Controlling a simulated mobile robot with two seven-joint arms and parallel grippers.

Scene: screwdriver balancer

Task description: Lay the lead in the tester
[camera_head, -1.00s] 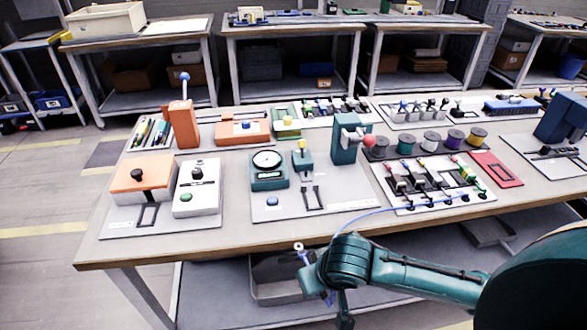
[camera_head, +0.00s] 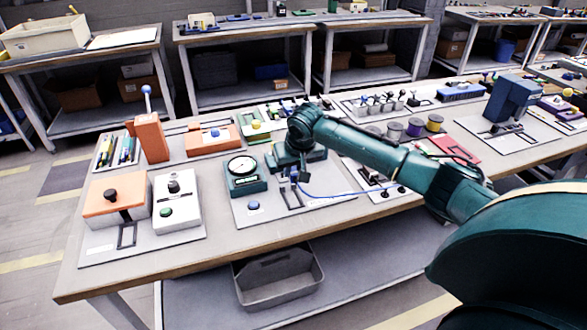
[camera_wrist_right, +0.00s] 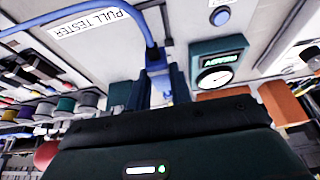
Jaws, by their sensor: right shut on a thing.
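The pull tester is a grey plate (camera_head: 238,212) with a dark green dial gauge (camera_head: 246,183) and a blue button (camera_head: 253,205). Its label (camera_wrist_right: 88,27) and white dial (camera_wrist_right: 213,79) show in the right wrist view. My right gripper (camera_head: 293,178) is over the plate, right of the gauge, shut on the blue lead (camera_head: 330,194). The wrist view shows the fingers (camera_wrist_right: 161,84) around the lead's blue end (camera_wrist_right: 152,54), with the wire curving away left. My left gripper is out of view.
An orange box (camera_head: 103,201) and a white box with a green button (camera_head: 177,211) stand left of the tester. Wire spools (camera_head: 414,128) are behind my right arm. A grey bin (camera_head: 278,283) sits on the shelf below.

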